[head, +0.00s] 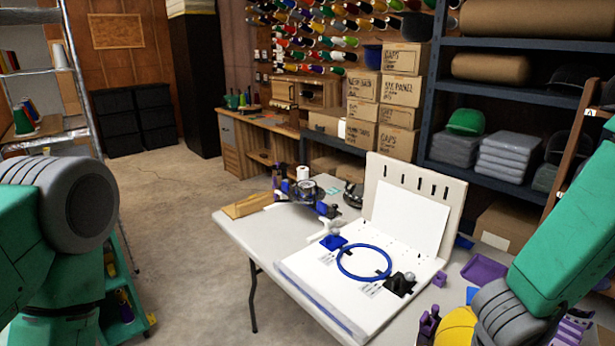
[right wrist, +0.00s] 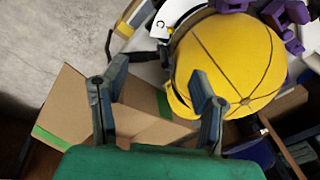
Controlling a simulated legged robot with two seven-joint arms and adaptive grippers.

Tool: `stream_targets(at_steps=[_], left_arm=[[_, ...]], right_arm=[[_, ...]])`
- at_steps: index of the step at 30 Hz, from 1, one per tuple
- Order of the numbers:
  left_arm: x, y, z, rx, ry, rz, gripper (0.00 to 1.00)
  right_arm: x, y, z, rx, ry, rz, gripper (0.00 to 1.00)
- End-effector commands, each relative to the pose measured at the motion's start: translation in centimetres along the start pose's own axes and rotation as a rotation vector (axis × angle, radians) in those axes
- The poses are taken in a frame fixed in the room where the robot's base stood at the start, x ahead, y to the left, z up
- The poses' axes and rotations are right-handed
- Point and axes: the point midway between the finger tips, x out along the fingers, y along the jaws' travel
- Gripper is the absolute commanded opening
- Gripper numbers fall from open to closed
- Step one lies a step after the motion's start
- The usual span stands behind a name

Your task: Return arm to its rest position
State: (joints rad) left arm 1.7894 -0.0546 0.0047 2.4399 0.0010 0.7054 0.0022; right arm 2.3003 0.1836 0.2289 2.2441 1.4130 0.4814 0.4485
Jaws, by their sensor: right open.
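My right arm comes in at the right of the head view, but its gripper is out of that picture. In the right wrist view my right gripper (right wrist: 158,95) is open, its two fingers wide apart with nothing between them. A yellow cap (right wrist: 230,60) lies beyond the right finger in that view, and part of it shows at the bottom of the head view (head: 458,328). Whether the finger touches the cap I cannot tell. My left arm shows at the left edge of the head view; its gripper is not visible.
A white table (head: 240,232) holds a white board fixture (head: 310,288) with a blue ring (head: 345,265). A purple tray (head: 484,269) lies at its right. A cardboard box (right wrist: 75,110) is below the right gripper. Shelves (head: 500,100) stand behind. Open floor (head: 190,220) lies left.

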Motion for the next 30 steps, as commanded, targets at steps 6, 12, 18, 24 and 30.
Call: stream_targets(at_steps=[6, 12, 18, 24, 30], left_arm=[[0.0, 0.0, 0.1, 0.0, -0.001, 0.0, 0.55], [0.0, 0.0, 0.1, 0.0, -0.002, 0.0, 0.55], [0.0, 0.0, 0.1, 0.0, -0.001, 0.0, 0.55], [0.0, 0.0, 0.1, 0.0, -0.001, 0.0, 0.55], [4.6, 0.0, 0.4, 0.0, -0.003, 0.0, 0.55]], right_arm=[[3.5, 3.2, -2.0, -0.391, 0.068, -0.005, 0.53], [7.6, 8.2, -3.7, -0.983, 0.074, 0.005, 0.53], [10.1, 14.3, -3.8, -1.528, -0.044, -0.003, 0.53], [10.8, 20.5, -3.4, -1.917, -0.226, -0.032, 0.53], [15.2, 21.2, -2.6, -1.928, -0.231, -0.042, 0.53]])
